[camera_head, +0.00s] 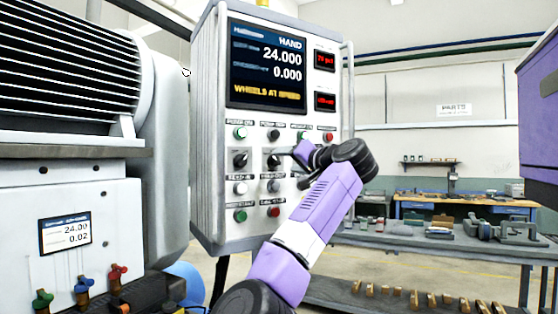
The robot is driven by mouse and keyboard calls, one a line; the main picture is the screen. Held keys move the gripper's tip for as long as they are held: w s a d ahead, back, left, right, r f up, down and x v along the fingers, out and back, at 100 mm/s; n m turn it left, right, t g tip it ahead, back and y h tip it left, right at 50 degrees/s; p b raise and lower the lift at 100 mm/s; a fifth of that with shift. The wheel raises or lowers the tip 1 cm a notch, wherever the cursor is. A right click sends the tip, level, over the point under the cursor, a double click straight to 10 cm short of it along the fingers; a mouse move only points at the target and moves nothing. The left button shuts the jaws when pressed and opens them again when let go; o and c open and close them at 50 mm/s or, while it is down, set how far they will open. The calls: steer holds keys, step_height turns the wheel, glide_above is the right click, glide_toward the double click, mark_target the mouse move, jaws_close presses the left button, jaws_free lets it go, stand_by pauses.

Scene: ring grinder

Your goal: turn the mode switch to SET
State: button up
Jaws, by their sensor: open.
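The grey control panel (215,90) stands upright in the middle of the view. Two black rotary switches sit side by side below its screen: a left one (240,160) and a right one (273,161). Their labels are too small to read, so I cannot tell which is the mode switch. The screen (266,65) shows "HAND", 24.000, 0.000 and "WHEELS AT SPEED". My gripper (283,153) is open at the panel face, with its fingertips by the right rotary switch. I cannot tell whether they touch it. My wrist hides part of the panel's right side.
Green (240,215) and red (273,211) buttons and other controls crowd around the switches. A vertical handrail (350,95) runs along the panel's right edge. The grinder (80,190) fills the left. A bench (440,237) with parts stands behind at right.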

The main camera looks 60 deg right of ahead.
mark_target(278, 161)
steer(key=p+x, duration=0.1)
steer(key=x, duration=0.5)
steer(key=shift+s, duration=0.1)
steer(key=shift+c, duration=0.3)
jaws_close()
steer(key=shift+m+p, duration=0.35)
steer(key=shift+m, duration=0.05)
steer(key=m+p, duration=0.2)
steer(key=m, duration=0.2)
steer(key=shift+r+m, duration=0.1)
steer(key=shift+m, duration=0.2)
steer(key=shift+m+p, duration=1.3)
steer(key=shift+m, duration=0.9)
steer(key=shift+f, duration=0.2)
